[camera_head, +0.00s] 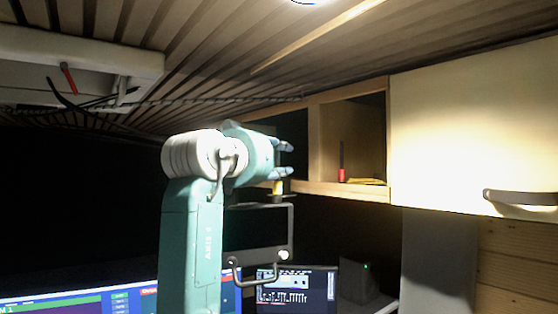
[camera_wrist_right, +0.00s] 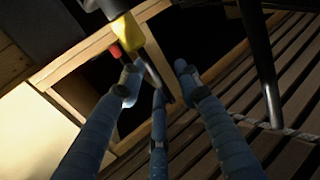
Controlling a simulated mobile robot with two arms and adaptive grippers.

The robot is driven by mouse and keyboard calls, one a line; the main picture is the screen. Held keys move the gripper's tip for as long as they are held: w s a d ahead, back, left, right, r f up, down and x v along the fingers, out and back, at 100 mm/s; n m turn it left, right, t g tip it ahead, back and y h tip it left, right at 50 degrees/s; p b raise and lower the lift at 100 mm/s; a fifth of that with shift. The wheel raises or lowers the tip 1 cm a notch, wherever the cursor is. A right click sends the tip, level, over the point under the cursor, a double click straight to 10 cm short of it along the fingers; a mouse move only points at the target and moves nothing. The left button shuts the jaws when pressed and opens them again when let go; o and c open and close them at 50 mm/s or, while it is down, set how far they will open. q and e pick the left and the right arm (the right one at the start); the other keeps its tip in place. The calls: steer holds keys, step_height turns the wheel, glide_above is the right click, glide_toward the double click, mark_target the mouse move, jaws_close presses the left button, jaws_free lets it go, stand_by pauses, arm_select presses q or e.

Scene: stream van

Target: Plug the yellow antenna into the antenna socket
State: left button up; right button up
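A small yellow piece (camera_head: 277,187), which looks like the yellow antenna, stands upright on the top of a black frame (camera_head: 292,224), just below my right gripper (camera_head: 290,158). In the right wrist view the yellow antenna (camera_wrist_right: 128,32) is near, with a thin dark rod running from it towards the fingertips. My right gripper (camera_wrist_right: 160,84) is open; its blue fingers are spread near the rod, and I cannot tell whether they touch it. I cannot make out the antenna socket for certain. My left gripper is not in view.
A wooden shelf (camera_head: 320,187) behind holds a red piece with a dark rod (camera_head: 342,176) and a flat yellow item (camera_head: 366,181). A closed white cabinet door (camera_head: 450,120) is at right. Screens (camera_head: 297,290) stand below. A white ceiling panel (camera_head: 120,62) is at upper left.

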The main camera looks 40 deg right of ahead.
steer(key=v, duration=1.2)
steer(key=shift+f, duration=0.1)
